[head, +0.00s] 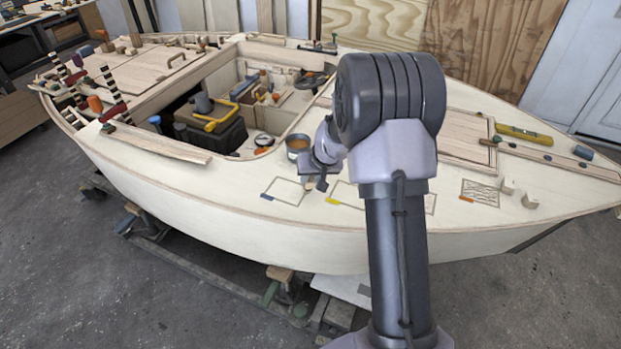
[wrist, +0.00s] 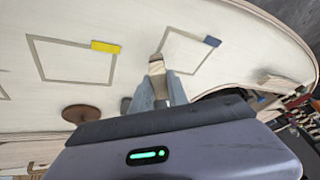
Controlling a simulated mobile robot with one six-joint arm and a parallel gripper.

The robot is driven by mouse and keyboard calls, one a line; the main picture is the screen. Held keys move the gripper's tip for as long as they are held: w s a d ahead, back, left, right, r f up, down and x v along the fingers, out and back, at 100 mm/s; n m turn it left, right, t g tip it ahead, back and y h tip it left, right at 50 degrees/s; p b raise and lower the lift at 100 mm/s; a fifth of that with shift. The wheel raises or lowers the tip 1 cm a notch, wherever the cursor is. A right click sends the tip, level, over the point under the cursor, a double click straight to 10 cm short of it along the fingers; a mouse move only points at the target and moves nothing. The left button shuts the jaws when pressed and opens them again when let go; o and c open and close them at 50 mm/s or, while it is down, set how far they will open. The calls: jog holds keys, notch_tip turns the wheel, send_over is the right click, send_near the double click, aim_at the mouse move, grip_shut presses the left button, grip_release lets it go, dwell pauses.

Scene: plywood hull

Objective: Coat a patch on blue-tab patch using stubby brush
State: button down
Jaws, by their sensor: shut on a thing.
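The blue-tab patch (head: 284,191) is a thin dark outline on the pale deck near the hull's front edge, with a blue tab at its left corner. It also shows in the wrist view (wrist: 188,51), and its inside is as pale as the deck. My gripper (head: 318,184) is just right of this patch in the head view. In the wrist view my gripper (wrist: 160,88) is shut on the stubby brush (wrist: 156,67), whose pale end overlaps the patch's near corner. I cannot tell whether it touches the deck. My arm hides part of the deck.
A yellow-tab patch (head: 343,194) lies right of the blue one. An orange-tab patch (head: 480,192) with dark wavy lines is farther right. A metal pot (head: 298,144) with brownish contents stands behind. The open cockpit holds a black toolbox (head: 215,135) with a yellow handle.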

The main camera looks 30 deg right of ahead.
jog(key=shift+w+a+r+p, duration=0.1)
jog(key=shift+w+r+p, duration=0.15)
jog(key=shift+r+p, duration=2.25)
jog(key=shift+r, duration=0.75)
